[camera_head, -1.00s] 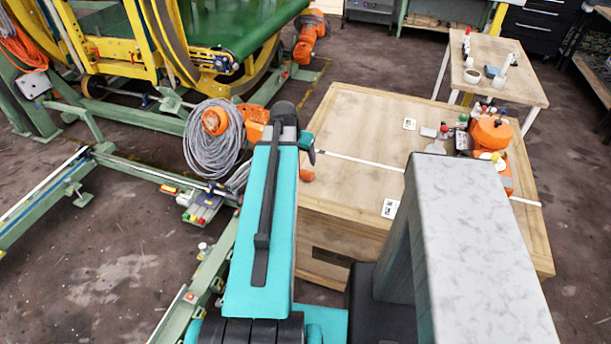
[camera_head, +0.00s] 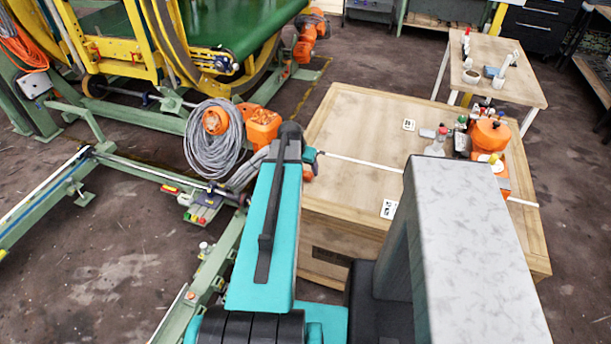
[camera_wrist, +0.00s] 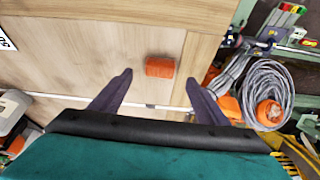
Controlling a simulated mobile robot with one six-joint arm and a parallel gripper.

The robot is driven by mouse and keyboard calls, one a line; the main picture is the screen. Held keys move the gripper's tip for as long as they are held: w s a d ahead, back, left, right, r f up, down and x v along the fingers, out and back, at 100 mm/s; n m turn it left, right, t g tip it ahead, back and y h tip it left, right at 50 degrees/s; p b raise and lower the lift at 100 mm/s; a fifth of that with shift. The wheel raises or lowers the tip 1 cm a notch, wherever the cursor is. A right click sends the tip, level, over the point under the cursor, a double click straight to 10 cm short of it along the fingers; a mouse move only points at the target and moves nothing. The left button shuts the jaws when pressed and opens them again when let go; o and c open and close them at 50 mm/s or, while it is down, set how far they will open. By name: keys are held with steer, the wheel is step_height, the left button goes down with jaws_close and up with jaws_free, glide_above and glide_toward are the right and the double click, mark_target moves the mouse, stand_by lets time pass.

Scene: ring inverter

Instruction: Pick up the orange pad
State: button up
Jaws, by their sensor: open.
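The orange pad (camera_wrist: 160,67) lies on the wooden tabletop near its edge in the wrist view. My gripper (camera_wrist: 159,80) is open and empty, with its two dark fingers spread to the left and right of the pad's near side. I cannot tell how high the fingertips are above the table. In the head view, my teal arm hides most of the gripper, and a small orange patch (camera_head: 308,171) by the table's left edge is probably the pad.
The wooden table (camera_head: 360,120) carries a white strip, printed cards, a bottle (camera_head: 436,146) and an orange device (camera_head: 490,137) at its right. A grey hose coil (camera_head: 212,150) hangs left of the table. A smaller table (camera_head: 515,85) stands behind.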

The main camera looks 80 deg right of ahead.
mark_target(306, 173)
steer(key=shift+d+f, duration=0.1)
steer(key=shift+f, duration=0.05)
stand_by(0.3)
steer(key=shift+p+x, duration=0.85)
steer(key=shift+x, duration=0.3)
steer(key=shift+p+x, duration=0.45)
steer(key=shift+x, duration=0.95)
steer(key=shift+d, duration=0.1)
steer(key=c, duration=1.1)
